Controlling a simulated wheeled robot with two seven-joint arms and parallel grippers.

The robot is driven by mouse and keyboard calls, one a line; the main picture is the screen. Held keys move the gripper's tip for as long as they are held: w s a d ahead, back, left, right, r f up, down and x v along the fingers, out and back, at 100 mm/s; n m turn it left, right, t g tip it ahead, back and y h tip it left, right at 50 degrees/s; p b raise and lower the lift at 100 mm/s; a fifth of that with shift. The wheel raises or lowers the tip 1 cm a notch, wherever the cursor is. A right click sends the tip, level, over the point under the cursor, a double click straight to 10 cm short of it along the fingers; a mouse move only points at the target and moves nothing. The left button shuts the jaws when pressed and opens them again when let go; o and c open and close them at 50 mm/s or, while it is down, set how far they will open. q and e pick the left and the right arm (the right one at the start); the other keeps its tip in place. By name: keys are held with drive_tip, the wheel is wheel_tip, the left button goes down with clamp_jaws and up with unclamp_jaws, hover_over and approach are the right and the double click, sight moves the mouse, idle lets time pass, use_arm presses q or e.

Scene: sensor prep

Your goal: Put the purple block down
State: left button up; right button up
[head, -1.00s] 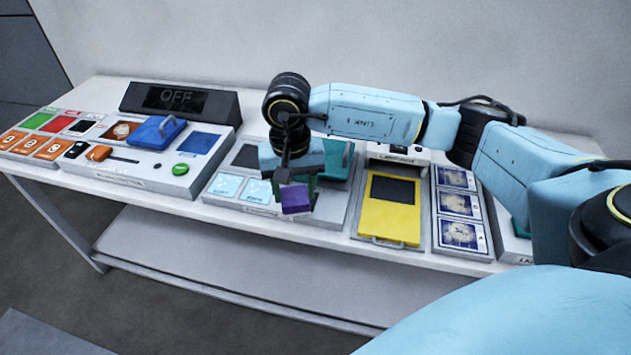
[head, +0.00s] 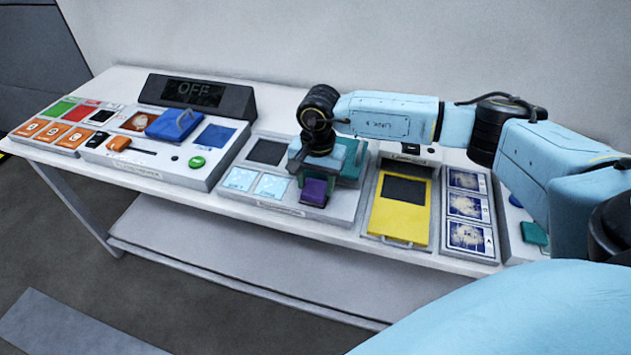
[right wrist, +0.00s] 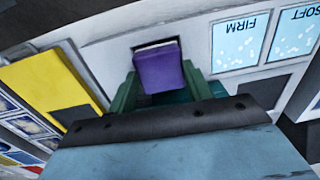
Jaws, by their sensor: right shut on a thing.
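The purple block (head: 314,192) is at the front of the grey-white panel (head: 333,210), just right of two light-blue tiles. My right gripper (head: 316,183) is shut on it, pointing down. In the right wrist view the purple block (right wrist: 160,70) sits between the green fingers of my right gripper (right wrist: 160,82). A dark edge and a pale strip show along the block's far end there. I cannot tell whether the block touches the panel. My left gripper is not in view.
The light-blue tiles, FIRM (right wrist: 240,40) and SOFT (right wrist: 295,35), lie beside the block. A teal piece (head: 352,160) is behind my gripper. A yellow cover (head: 398,212) is to the right. A blue handled block (head: 174,125) and a display reading OFF (head: 195,93) are left.

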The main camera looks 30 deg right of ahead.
sight(318, 189)
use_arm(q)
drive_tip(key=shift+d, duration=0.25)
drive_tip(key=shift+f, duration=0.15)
use_arm(e)
drive_tip(key=shift+f, duration=0.15)
drive_tip(key=o, duration=1.3)
drive_tip(key=shift+r, duration=0.25)
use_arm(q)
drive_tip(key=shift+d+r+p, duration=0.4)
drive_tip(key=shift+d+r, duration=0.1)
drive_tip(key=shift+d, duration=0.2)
use_arm(e)
drive_tip(key=r, duration=1.2)
drive_tip(key=shift+s+d, duration=0.15)
drive_tip(key=shift+s, duration=0.05)
